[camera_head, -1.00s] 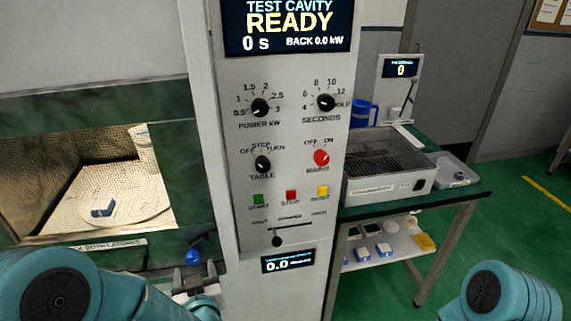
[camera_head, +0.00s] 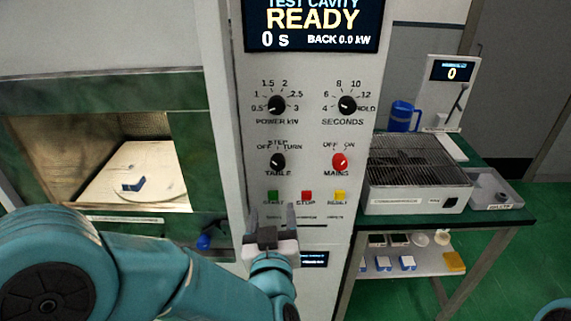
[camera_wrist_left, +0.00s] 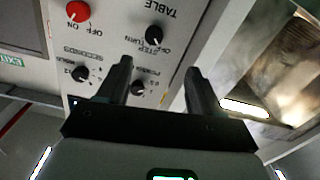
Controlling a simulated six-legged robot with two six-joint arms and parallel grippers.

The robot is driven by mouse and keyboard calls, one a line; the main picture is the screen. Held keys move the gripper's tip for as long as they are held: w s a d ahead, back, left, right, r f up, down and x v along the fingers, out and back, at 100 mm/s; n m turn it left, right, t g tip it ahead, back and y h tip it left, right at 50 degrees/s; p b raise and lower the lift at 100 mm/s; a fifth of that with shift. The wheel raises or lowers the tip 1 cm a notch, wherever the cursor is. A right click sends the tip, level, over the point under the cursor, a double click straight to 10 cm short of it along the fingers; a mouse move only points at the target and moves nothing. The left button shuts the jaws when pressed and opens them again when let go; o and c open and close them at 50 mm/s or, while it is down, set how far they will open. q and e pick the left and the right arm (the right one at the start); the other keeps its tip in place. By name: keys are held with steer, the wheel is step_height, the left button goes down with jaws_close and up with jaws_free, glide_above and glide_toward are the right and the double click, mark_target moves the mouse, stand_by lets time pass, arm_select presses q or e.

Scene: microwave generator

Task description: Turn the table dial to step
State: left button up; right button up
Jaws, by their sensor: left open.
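The table dial (camera_head: 278,161) is a round black knob with a light pointer on the pale control panel (camera_head: 318,225), labelled OFF, STEP and TURN. Its pointer is too small to read surely; it seems to lean left, toward OFF. My left gripper (camera_head: 271,217) is open and empty, fingers pointing up, below the dial and in front of the lower panel. In the left wrist view the panel appears upside down; the dial (camera_wrist_left: 155,35) lies beyond and between the open fingertips (camera_wrist_left: 159,67), apart from them. My right gripper is out of view.
Close by are the power knob (camera_head: 277,104), seconds knob (camera_head: 347,105), red mains knob (camera_head: 340,161), and green (camera_head: 273,197), red (camera_head: 307,197) and yellow (camera_head: 340,196) buttons. An open cavity (camera_head: 150,130) is left; a bench (camera_head: 510,222) with a wire-topped box (camera_head: 415,190) is right.

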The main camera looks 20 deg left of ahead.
arm_select(q)
steer(key=p, duration=0.5)
glide_toward(277, 165)
steer(key=shift+h, duration=0.3)
steer(key=x, duration=0.8)
steer(key=shift+w+a, duration=0.2)
steer(key=shift+w, duration=0.05)
steer(key=shift+w+a, duration=0.15)
steer(key=shift+w, duration=0.2)
steer(key=shift+w, duration=0.15)
steer(key=c, duration=1.1)
